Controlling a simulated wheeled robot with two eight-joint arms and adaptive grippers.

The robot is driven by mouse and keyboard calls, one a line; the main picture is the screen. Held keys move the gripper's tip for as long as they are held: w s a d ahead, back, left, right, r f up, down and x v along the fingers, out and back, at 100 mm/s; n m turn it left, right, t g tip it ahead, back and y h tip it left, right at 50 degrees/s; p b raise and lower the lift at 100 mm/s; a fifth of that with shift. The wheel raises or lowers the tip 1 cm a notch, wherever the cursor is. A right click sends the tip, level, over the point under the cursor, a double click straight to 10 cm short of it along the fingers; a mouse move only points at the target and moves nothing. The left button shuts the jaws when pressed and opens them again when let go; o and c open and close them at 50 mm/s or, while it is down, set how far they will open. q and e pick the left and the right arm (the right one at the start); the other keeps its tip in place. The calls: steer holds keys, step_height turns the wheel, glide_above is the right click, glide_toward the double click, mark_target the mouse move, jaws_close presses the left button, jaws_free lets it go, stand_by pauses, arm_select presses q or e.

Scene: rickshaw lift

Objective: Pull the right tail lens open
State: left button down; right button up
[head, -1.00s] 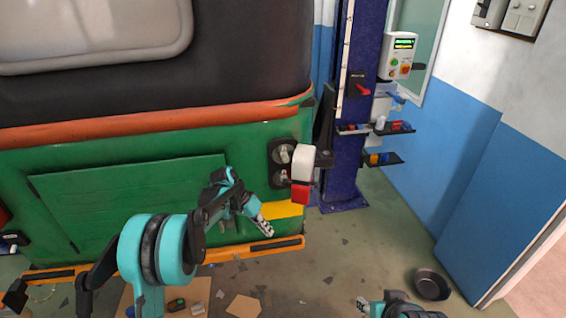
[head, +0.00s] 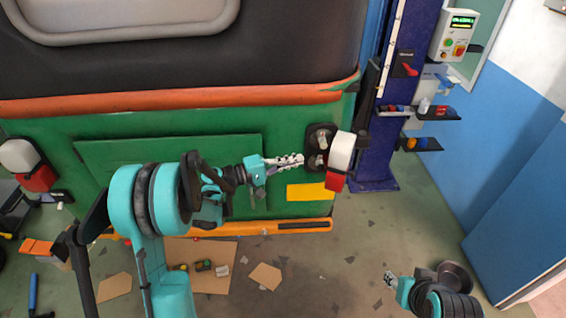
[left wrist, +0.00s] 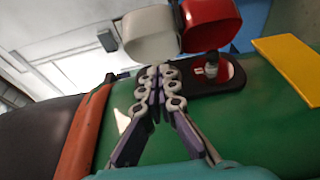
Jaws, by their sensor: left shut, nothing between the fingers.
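The right tail lens (head: 341,152), white above and red below, stands out from its black lamp base (head: 319,140) on the green rear panel. Bulbs show on the base to the left of the lens. My left gripper (head: 300,160) is shut and empty, its fingertips by the bulbs and left of the lens. In the left wrist view the fingertips (left wrist: 160,72) are just below the white part of the lens (left wrist: 150,35); whether they touch it I cannot tell. My right gripper (head: 390,278) is low at the right, away from the lamp; its jaws are too small to read.
A blue lift column (head: 375,150) stands close right of the lamp. An orange bumper (head: 270,229) runs below. Another white and red lens (head: 35,170) shows at the far left. Cardboard and small parts lie on the floor. The floor right of the column is mostly open.

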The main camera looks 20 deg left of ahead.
mark_target(344, 164)
arm_select(q)
steer(key=w+d, duration=0.1)
steer(key=d, duration=0.5)
steer(key=shift+d+p, duration=0.3)
steer(key=shift+p, duration=0.05)
steer(key=shift+d, duration=0.1)
steer(key=shift+s+d+n+t+y+b, duration=0.1)
steer(key=shift+d+n+t+y+b, duration=0.2)
steer(key=shift+t, duration=0.1)
